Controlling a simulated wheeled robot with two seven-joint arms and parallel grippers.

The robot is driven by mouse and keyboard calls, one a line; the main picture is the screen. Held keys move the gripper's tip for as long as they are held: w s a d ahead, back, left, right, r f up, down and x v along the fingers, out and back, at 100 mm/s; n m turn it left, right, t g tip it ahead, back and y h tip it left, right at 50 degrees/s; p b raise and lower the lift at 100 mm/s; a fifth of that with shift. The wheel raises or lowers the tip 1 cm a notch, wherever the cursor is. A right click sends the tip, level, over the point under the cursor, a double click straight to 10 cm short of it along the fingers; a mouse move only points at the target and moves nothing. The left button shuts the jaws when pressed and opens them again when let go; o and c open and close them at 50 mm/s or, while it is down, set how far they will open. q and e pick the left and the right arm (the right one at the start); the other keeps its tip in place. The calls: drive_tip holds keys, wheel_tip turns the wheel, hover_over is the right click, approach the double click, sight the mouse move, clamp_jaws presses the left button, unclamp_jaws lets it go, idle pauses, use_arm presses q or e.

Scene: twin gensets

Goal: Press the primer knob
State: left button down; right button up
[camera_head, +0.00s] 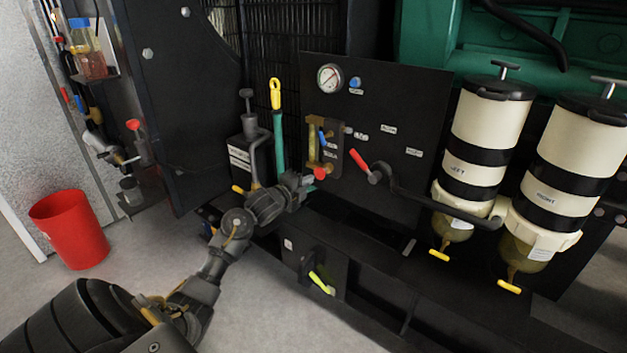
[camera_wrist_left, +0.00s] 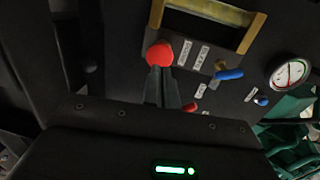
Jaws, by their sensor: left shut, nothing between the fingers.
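A round red knob (camera_head: 320,173) sits at the foot of a brass-framed sight glass (camera_head: 313,140) on the black panel. It also shows in the left wrist view (camera_wrist_left: 159,54), where its labels are too small to read. I cannot tell from the labels which knob is the primer. My left gripper (camera_head: 305,181) is shut and empty, its tips close to the red knob. In the left wrist view its fingertips (camera_wrist_left: 162,72) overlap the knob's lower edge; contact cannot be told. A blue button (camera_head: 355,83) sits beside the gauge (camera_head: 330,78). My right gripper is out of view.
A black bottle-like unit (camera_head: 247,152) and a yellow-topped dipstick (camera_head: 276,95) are at left. A red bin (camera_head: 70,229) stands on open floor.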

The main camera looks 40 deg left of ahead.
sight(319, 172)
use_arm(q)
drive_tip(key=shift+w+a+f, duration=0.1)
drive_tip(key=shift+w, duration=0.7)
drive_tip(key=shift+w+a+f, duration=0.1)
drive_tip(key=shift+w, duration=0.75)
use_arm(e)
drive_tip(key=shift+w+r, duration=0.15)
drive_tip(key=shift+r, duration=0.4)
